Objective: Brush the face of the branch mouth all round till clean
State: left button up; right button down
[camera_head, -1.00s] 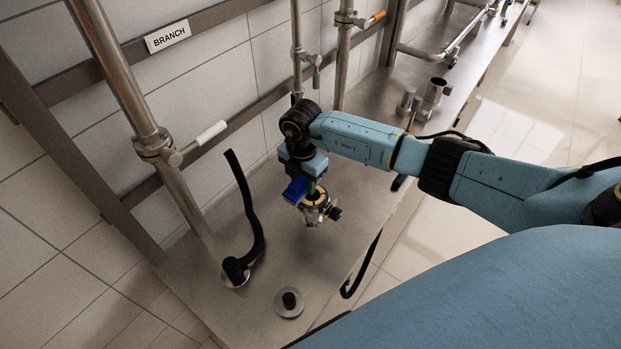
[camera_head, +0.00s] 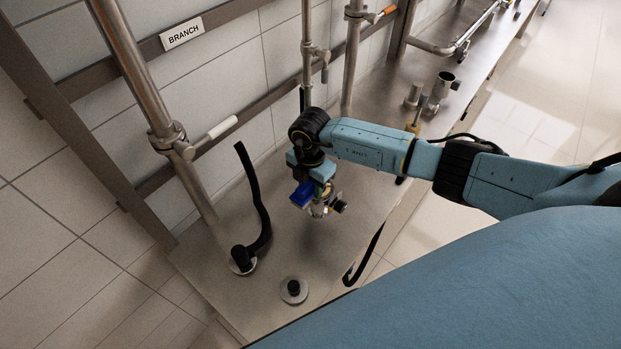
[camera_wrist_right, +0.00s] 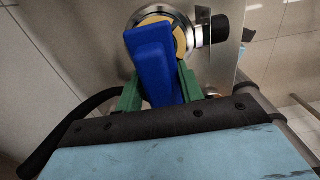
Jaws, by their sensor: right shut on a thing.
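My right gripper (camera_wrist_right: 158,92) has green fingers shut on the blue brush (camera_wrist_right: 155,65). In the head view the blue brush (camera_head: 303,194) shows below the wrist. In the right wrist view the brush end lies over the round branch mouth (camera_wrist_right: 189,40), with a silver rim and yellowish face, hiding much of it; I cannot tell whether they touch. The branch mouth also shows in the head view (camera_head: 321,209), just right of the brush and partly hidden by it. A black knob (camera_wrist_right: 220,28) sits at its right side. My left gripper is not in view.
A metal bench (camera_head: 225,290) carries a bent black hose (camera_head: 262,215) and a disc with a black knob (camera_head: 294,291). A vertical pipe (camera_head: 140,75) with a handled clamp stands left, near the BRANCH sign (camera_head: 181,34). Metal cups (camera_head: 440,88) stand behind my arm.

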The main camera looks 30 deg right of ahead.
aim_at(329, 186)
jog(key=shift+s+d+p, duration=1.15)
jog(key=shift+d+p, duration=0.05)
jog(key=shift+d, duration=0.15)
jog(key=shift+a, duration=0.1)
jog(key=shift+w, duration=0.15)
jog(key=shift+w+d+f+b, duration=0.1)
jog(key=shift+w+d+b, duration=0.3)
jog(key=shift+d, duration=0.25)
jog(key=shift+w+d+f+b, duration=0.1)
jog(key=shift+w+d+b, duration=0.15)
jog(key=shift+d+b, duration=0.25)
jog(key=shift+d+r, duration=0.1)
jog(key=shift+d, duration=0.15)
jog(key=shift+w, duration=0.15)
